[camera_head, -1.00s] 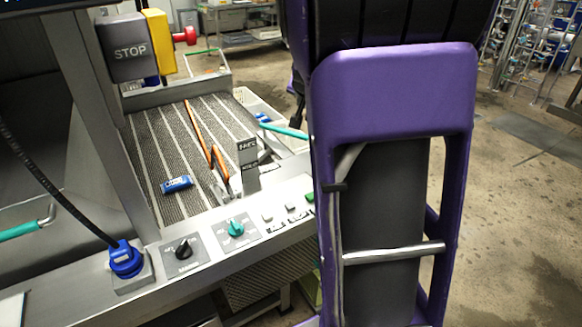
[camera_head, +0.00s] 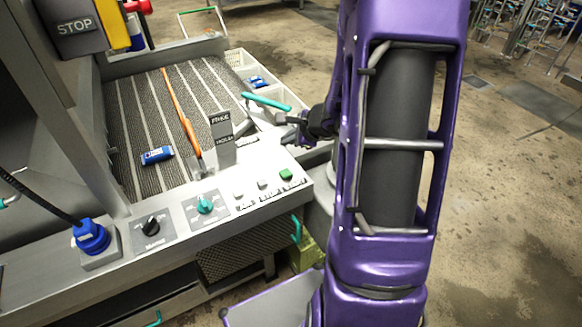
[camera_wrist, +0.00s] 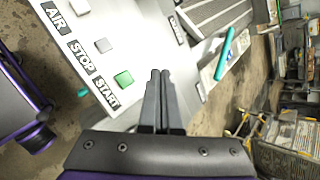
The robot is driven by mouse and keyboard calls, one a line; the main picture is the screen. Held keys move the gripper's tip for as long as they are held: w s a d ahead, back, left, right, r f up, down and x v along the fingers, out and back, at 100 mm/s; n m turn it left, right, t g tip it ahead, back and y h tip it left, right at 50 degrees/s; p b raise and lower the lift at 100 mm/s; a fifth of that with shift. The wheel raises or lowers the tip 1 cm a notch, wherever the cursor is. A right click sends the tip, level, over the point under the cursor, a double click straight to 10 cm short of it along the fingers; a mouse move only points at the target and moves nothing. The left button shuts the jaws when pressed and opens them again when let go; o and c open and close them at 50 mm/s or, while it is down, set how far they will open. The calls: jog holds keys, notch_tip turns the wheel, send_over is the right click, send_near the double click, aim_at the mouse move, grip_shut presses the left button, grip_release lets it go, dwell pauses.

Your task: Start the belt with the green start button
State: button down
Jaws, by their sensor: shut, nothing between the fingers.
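The green start button (camera_head: 286,174) sits at the right end of the sloped control panel (camera_head: 185,237), above its START label. In the wrist view the green button (camera_wrist: 124,79) lies to the left of my fingertips, with the STOP and AIR labels beyond it. My gripper (camera_wrist: 160,73) is shut and empty, apart from the button. In the head view my gripper (camera_head: 285,127) shows small beyond the panel's right end, partly hidden by my arm. The belt (camera_head: 165,115) lies behind the panel, with a blue item (camera_head: 157,155) on it.
A teal knob (camera_head: 205,204), a black knob (camera_head: 151,225) and a blue plug (camera_head: 91,237) sit along the panel.

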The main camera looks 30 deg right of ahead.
jog(key=shift+d+m, duration=0.25)
jog(key=shift+m, duration=0.25)
jog(key=shift+f, duration=0.1)
jog(key=b, duration=0.5)
send_over(289, 174)
notch_tip(289, 174, down, 7)
jog(key=shift+f, duration=0.15)
jog(key=shift+f+b, duration=0.65)
jog(key=shift+f, duration=0.1)
jog(key=shift+f+b, duration=0.2)
jog(key=shift+b, duration=0.1)
dwell(1.0)
jog(key=shift+f+b, duration=0.25)
jog(key=shift+b, duration=0.2)
